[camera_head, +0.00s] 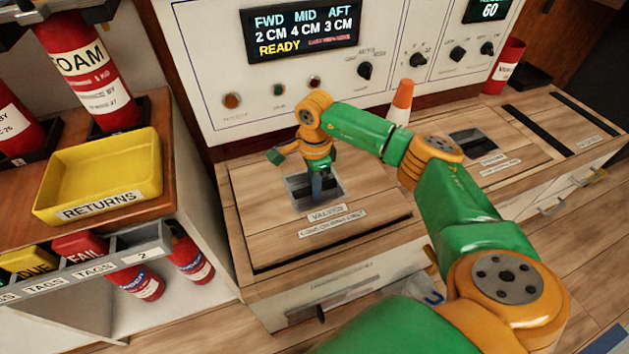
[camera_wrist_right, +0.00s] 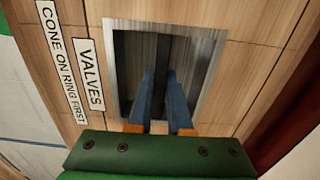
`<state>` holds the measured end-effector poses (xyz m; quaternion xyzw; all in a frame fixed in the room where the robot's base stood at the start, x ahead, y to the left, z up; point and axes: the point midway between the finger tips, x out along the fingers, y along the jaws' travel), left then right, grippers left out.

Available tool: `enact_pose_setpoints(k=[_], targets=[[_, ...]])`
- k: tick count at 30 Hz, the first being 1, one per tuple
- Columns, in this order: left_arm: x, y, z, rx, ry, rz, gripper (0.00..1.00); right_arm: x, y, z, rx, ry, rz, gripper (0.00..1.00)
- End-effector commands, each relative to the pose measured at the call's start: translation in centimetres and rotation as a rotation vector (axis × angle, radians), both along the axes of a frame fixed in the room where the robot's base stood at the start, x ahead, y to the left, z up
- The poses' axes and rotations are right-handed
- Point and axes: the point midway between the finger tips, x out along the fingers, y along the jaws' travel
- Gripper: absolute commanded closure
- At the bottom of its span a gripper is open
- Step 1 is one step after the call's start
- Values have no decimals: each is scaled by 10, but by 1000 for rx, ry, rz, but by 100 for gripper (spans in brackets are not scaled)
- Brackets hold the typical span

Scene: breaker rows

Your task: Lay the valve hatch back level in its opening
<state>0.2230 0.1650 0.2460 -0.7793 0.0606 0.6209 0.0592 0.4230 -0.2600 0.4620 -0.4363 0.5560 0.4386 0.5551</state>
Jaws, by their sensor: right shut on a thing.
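The valve hatch (camera_head: 260,215) is a wooden panel in the counter below the control panel, with labels reading "VALVES" and "CONE ON RING FIRST". A dark gap shows along its front edge; I cannot tell whether it lies fully level. My right gripper (camera_head: 316,190) points down into the metal-framed recess in the hatch. In the right wrist view, its blue fingers (camera_wrist_right: 159,80) reach into the recess of the hatch (camera_wrist_right: 240,65), close together and shut on the grip there; the grip itself is mostly hidden. My left gripper is not in view.
An orange and white cone (camera_head: 401,100) stands behind my right arm. A second hatch recess (camera_head: 475,142) lies to the right, near a red cup (camera_head: 505,68). A yellow returns tray (camera_head: 62,185) and red extinguishers (camera_head: 92,70) are at left. The display (camera_head: 303,30) reads "READY".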

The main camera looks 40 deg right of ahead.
Motion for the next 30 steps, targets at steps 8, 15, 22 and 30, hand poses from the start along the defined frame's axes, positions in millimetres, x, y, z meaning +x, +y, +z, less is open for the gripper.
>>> enact_pose_setpoints(k=[8,15,22,30], targets=[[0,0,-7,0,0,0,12,1,0,-8,1,-2,0,100],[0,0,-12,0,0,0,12,1,0,-15,1,-3,0,100],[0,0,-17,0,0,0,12,1,0,-22,1,-3,0,100],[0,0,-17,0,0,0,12,0,0,-22,1,-2,0,48]])
